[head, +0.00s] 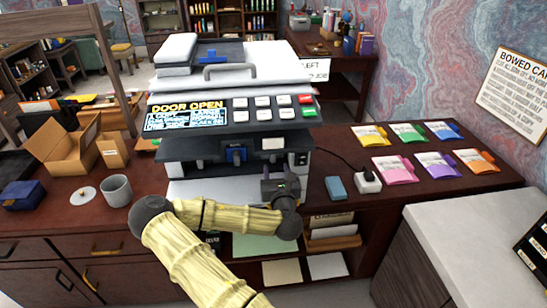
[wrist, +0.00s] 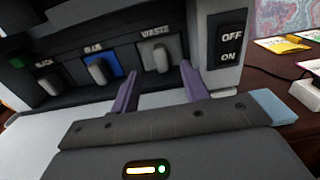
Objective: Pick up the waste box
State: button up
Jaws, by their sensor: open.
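The waste box shows in the wrist view as a grey handle (wrist: 161,60) under the label WASTE, in the copier's open front bay. It is the rightmost of three labelled units, beside a blue-backed one (wrist: 98,68) and a black one (wrist: 48,84). My gripper (wrist: 158,80) is open and empty. Its two purple fingers point toward the bay, one at each side of the waste handle and seemingly short of it.
The copier (head: 232,108) stands on a dark desk, its screen reading DOOR OPEN. An OFF/ON switch panel (wrist: 230,40) is just right of the waste box. A blue block (head: 336,188), a white socket box (head: 367,182) and colourful packets lie right; a mug (head: 117,191) stands left.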

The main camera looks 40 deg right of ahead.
aim_at(274, 156)
jog(key=p+x, duration=0.1)
jog(key=x, duration=0.6)
jog(key=shift+w+d, duration=0.2)
jog(key=shift+w, duration=0.15)
jog(key=c, duration=0.6)
jog(key=shift+s, duration=0.1)
grip_shut()
